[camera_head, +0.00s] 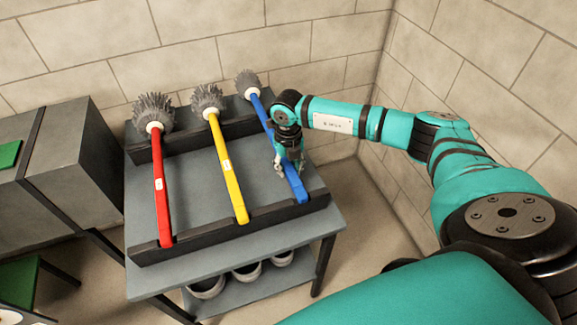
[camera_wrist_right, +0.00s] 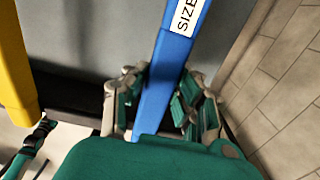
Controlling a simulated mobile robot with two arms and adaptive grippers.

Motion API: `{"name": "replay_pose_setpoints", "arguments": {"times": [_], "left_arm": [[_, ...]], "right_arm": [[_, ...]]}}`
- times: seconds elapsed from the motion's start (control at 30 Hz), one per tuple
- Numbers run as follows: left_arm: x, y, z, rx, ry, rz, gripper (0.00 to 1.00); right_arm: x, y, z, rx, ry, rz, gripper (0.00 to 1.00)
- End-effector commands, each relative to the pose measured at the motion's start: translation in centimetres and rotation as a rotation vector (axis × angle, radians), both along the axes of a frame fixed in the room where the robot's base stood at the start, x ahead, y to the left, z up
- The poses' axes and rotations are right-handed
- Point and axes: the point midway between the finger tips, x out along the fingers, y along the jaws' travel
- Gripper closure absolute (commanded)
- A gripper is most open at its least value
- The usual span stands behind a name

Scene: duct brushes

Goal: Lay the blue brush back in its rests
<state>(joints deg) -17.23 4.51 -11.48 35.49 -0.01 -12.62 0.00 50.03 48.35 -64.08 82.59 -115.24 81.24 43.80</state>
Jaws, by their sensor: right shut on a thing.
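The blue brush (camera_head: 296,184) has a grey bristle head (camera_head: 247,82) at the back rail and its handle end at the right of the front rail. My right gripper (camera_head: 290,166) is around the lower part of its handle. In the right wrist view the blue handle (camera_wrist_right: 172,65) with a white label runs between the fingers of my right gripper (camera_wrist_right: 160,100). The dark back rail (camera_head: 187,133) and front rail (camera_head: 205,232) form the rests on the grey table. I cannot tell whether the blue handle touches the rails or hovers just above. My left gripper is not in view.
A red brush (camera_head: 160,190) and a yellow brush (camera_head: 228,175) lie across the rails to the left. Grey pots (camera_head: 247,271) stand on the table's lower shelf. A grey cabinet (camera_head: 75,160) stands at left. Brick walls close the back and right.

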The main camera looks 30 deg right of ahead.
Motion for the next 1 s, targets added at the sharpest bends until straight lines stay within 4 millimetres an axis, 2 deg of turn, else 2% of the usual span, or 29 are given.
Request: {"name": "replay_pose_setpoints", "arguments": {"times": [0.3,0.33,0.53,0.83,1.0], "left_arm": [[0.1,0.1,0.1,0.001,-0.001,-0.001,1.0],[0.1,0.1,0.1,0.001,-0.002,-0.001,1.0],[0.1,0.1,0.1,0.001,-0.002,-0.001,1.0],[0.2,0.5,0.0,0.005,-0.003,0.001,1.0],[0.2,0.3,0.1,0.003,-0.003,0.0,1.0]], "right_arm": [[0.0,0.0,0.1,0.001,-0.001,0.0,1.0],[0.0,0.0,0.1,0.001,-0.001,0.0,0.73],[0.0,0.0,0.1,0.0,-0.001,0.0,0.47],[0.0,0.0,0.2,0.0,0.0,0.0,0.47],[0.1,0.0,2.3,0.001,-0.003,0.001,0.47]]}}
